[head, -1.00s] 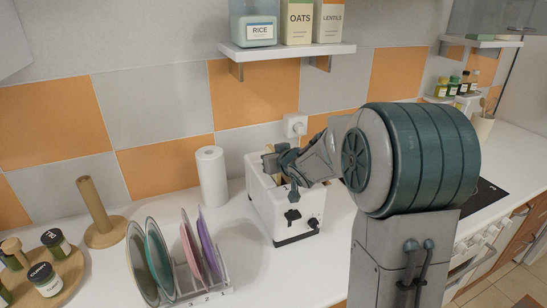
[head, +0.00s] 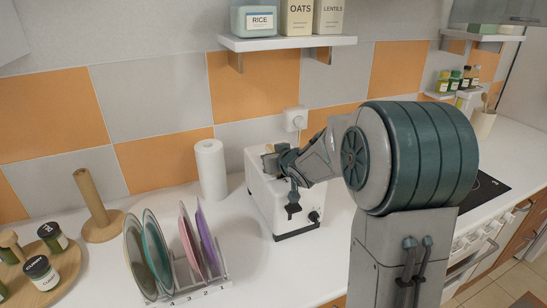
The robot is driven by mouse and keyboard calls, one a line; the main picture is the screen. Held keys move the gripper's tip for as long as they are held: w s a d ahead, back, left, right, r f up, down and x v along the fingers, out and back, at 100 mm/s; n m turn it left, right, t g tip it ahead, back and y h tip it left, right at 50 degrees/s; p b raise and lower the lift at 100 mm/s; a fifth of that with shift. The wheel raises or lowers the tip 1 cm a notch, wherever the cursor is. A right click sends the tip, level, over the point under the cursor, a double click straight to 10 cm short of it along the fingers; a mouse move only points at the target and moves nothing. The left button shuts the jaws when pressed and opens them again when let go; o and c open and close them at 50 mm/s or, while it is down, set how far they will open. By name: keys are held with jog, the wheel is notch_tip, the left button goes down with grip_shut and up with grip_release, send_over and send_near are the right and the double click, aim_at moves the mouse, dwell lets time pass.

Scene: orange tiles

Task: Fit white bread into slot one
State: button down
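The white toaster (head: 264,207) stands on the counter at the middle of the head view. A small tan piece, which looks like the edge of the bread (head: 270,157), shows beside the fingers at the toaster's top. The gripper and wrist hide most of the slots, so I cannot tell which slot the bread is at, how deep it sits, or whether the fingers are closed on it.
A paper towel roll (head: 211,170) stands left of the toaster. A rack with several plates (head: 190,240) is at the front left, near a wooden holder (head: 97,205) and a round tray of jars (head: 68,275). A shelf with canisters (head: 288,42) hangs above. A wall socket (head: 295,119) is behind the toaster.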

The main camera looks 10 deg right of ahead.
jog(key=shift+f+b, duration=0.3)
jog(key=shift+f, duration=0.1)
jog(key=c, duration=1.4)
grip_release()
jog(key=shift+d, duration=0.1)
jog(key=shift+o, duration=0.2)
jog(key=shift+f, duration=0.1)
jog(key=shift+s, duration=0.15)
jog(key=p+v, duration=0.1)
jog(key=v, duration=0.8)
jog(key=p+v, duration=0.1)
jog(key=v, duration=0.3)
jog(key=shift+s+r+p, duration=0.1)
jog(key=shift+r+p, duration=0.25)
jog(key=shift+r, duration=0.05)
jog(key=shift+s+d, duration=0.1)
